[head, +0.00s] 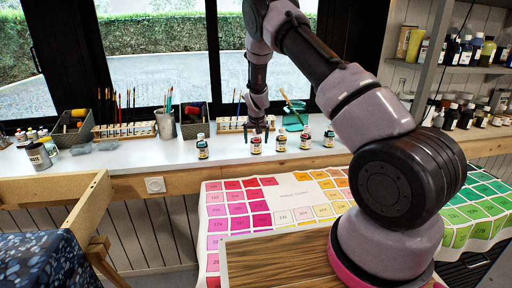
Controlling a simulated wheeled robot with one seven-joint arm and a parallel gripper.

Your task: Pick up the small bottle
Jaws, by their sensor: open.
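Several small bottles with dark caps stand upright in a row on the white counter under the window. One has a red label (256,145), and one stands to its left with a yellowish label (202,147). To the right stand an orange-labelled bottle (281,141), another small bottle (305,138) and a dark one (329,137). My gripper (257,130) points down, open, right above the red-labelled bottle. Its fingers are small in the picture, and I cannot tell whether they touch the bottle or are around its cap.
Behind the row are a metal brush cup (166,124), a wire basket (194,121) and a teal container (295,118). A grey can (39,157) stands at the left. A colour-chart cloth (240,208) lies in front, below the counter. Shelves of bottles (470,50) are at right.

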